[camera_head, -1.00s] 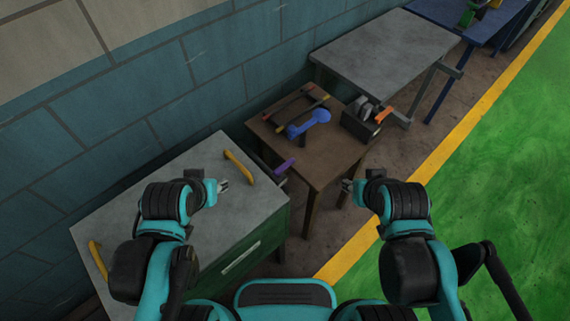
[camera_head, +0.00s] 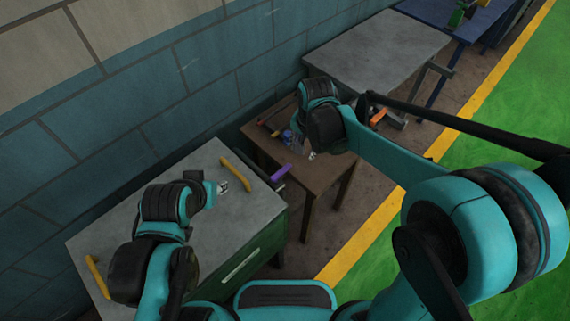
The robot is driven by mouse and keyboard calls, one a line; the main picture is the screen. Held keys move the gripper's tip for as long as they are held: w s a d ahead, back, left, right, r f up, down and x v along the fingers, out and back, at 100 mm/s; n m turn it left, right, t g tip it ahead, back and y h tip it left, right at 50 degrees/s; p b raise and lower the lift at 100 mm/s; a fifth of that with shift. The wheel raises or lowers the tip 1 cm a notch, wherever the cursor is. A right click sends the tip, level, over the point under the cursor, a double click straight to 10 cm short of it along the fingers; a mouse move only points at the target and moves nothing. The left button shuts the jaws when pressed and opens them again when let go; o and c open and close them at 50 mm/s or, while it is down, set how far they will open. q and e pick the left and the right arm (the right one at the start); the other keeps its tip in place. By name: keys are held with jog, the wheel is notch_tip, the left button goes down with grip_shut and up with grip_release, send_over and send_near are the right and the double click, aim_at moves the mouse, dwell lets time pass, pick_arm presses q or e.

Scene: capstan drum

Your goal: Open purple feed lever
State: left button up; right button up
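The purple feed lever (camera_head: 280,170) is a short purple handle at the right edge of the grey-topped green cabinet (camera_head: 250,247), beside the brown table. My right gripper (camera_head: 312,155) is over the brown table, to the right of the lever and apart from it. It is small and partly lost against the table, so its opening is hard to tell. My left gripper (camera_head: 223,186) is above the cabinet top, left of the lever; its fingers are too small to read clearly.
The brown table (camera_head: 310,180) bears a blue tool (camera_head: 287,137), mostly hidden by my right arm. Yellow handles (camera_head: 238,173) stand on the cabinet top. A grey table (camera_head: 380,50) is behind. An orange-handled thing (camera_head: 378,117) shows past my arm. Green floor lies open at right.

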aim_at(284, 169)
jog(key=w+a+f+m, duration=0.1)
jog(key=a+f, duration=0.1)
jog(key=f, duration=0.1)
jog(key=w+a+f+g, duration=0.1)
jog(key=a+f, duration=0.1)
jog(key=w+a+f+m+g, duration=0.1)
jog(key=w+a+f, duration=0.1)
jog(key=f, duration=0.1)
jog(key=shift+w+f+m, duration=0.1)
jog(key=shift+f+m, duration=0.2)
pick_arm(q)
jog(key=f+b, duration=0.2)
jog(key=shift+w+f+b, duration=0.35)
jog(key=shift+w, duration=0.05)
pick_arm(e)
notch_tip(284, 169, down, 8)
jog(key=shift+r, duration=0.1)
grip_shut()
